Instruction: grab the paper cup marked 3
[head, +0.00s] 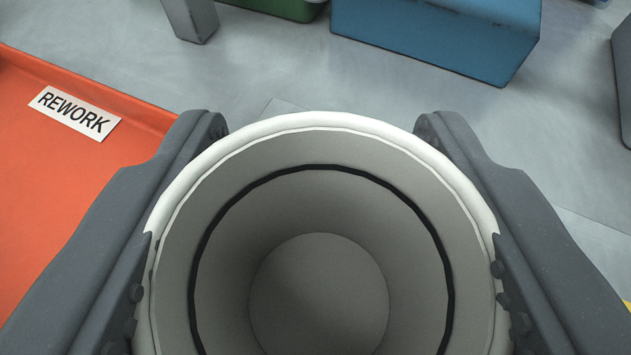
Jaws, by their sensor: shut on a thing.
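A white paper cup (320,145) fills the lower middle of the head view, its open mouth facing the camera. I look down into it and see a dark ring around its inner wall and a round grey bottom. My gripper (322,190) has one dark finger on each side of the cup, both against its rim and wall. It is shut on the cup. The outer wall is mostly hidden, so no mark 3 shows.
An orange tray (50,190) with a REWORK label (75,113) lies at the left. A blue box (440,35) stands at the top right, a green box (285,8) at the top. A grey post (190,18) is at the top left. Grey floor (290,65) between them is clear.

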